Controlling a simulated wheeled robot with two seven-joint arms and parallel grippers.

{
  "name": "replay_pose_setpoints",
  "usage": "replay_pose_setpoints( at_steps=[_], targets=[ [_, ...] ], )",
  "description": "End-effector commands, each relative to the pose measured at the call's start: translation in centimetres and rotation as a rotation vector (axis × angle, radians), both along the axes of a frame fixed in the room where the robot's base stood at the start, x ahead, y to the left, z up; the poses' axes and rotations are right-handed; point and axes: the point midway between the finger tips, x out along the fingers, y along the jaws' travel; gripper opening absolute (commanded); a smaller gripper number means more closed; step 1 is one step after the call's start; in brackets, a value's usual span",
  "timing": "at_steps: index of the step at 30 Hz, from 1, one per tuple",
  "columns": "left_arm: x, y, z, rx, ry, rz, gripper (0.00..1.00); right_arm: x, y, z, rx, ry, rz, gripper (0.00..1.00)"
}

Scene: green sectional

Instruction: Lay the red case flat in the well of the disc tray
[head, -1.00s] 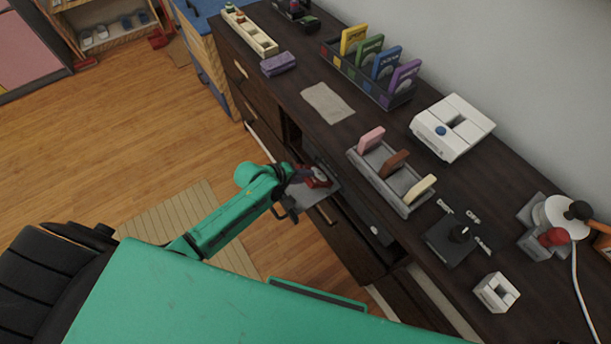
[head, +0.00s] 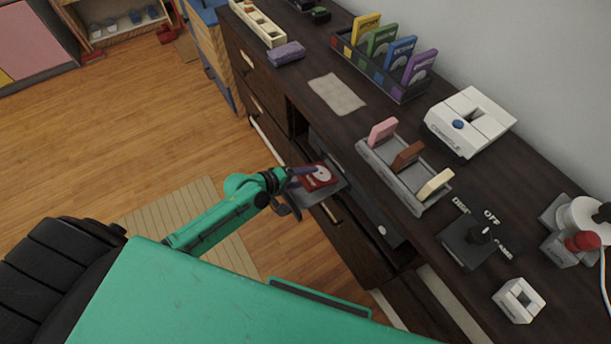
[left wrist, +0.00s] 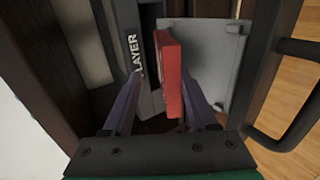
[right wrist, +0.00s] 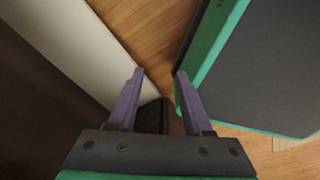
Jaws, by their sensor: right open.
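The red case (head: 318,178) is at the disc tray (head: 330,192), which sticks out of the player in the cabinet's open bay. In the head view its labelled face shows. In the left wrist view the case (left wrist: 170,75) appears edge-on and tilted over the grey tray (left wrist: 215,60); I cannot tell whether it lies flat in the well. My left gripper (left wrist: 163,80) is open, its fingers on either side of the case, with a clear gap on the left and little or none on the right. My right gripper (right wrist: 157,75) is open and empty, away from the case.
The player (left wrist: 130,50) sits inside the bay. A drawer handle (left wrist: 285,130) is near my left gripper.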

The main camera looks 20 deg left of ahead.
Motion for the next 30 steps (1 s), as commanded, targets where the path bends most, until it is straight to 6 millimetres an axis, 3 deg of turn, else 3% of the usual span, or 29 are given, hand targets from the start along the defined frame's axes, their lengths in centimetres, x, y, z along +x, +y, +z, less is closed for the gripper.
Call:
replay_pose_setpoints(
  at_steps=[11, 17, 24, 30],
  targets=[
    [-0.5, 0.5, 0.4, 0.002, 0.001, 0.001, 0.57, 0.0, 0.0, 0.2, 0.0, 0.001, 0.0, 0.5],
    [-3.0, 2.5, 2.3, 0.005, 0.003, -0.001, 0.57, 0.0, -0.1, 1.1, -0.001, 0.001, 0.0, 0.5],
    [-7.4, 6.0, 5.7, 0.006, 0.006, -0.004, 0.57, -0.1, -0.2, 2.2, -0.003, 0.001, 0.0, 0.5],
    [-9.3, 7.7, 7.3, 0.003, 0.003, -0.001, 0.57, -0.1, -0.3, 2.6, -0.004, 0.001, 0.0, 0.5]
  ],
)
